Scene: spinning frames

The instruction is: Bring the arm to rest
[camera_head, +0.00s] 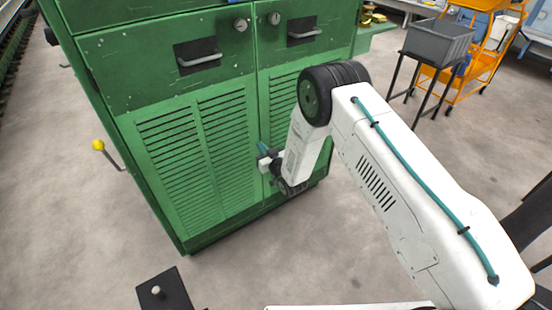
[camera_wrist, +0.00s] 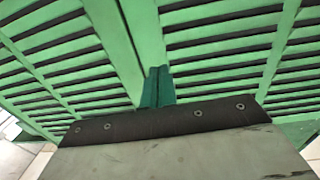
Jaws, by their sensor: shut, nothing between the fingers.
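My gripper (camera_head: 263,148) is at the end of my bent white arm, in front of the louvred doors of the green cabinet (camera_head: 160,88). My upper arm rises from the lower right to a dark elbow joint, and the forearm hangs down from there. In the wrist view the teal fingers (camera_wrist: 157,87) are together, with nothing between them, against the green slats and the upright seam between the doors. I cannot tell whether they touch the cabinet.
The cabinet has two drawers with grey handles and a lever with a yellow knob (camera_head: 98,145) on its left side. A grey crate (camera_head: 438,42) on a dark stand and an orange trolley (camera_head: 487,62) are at the back right. Bare floor (camera_head: 80,225) lies at the left.

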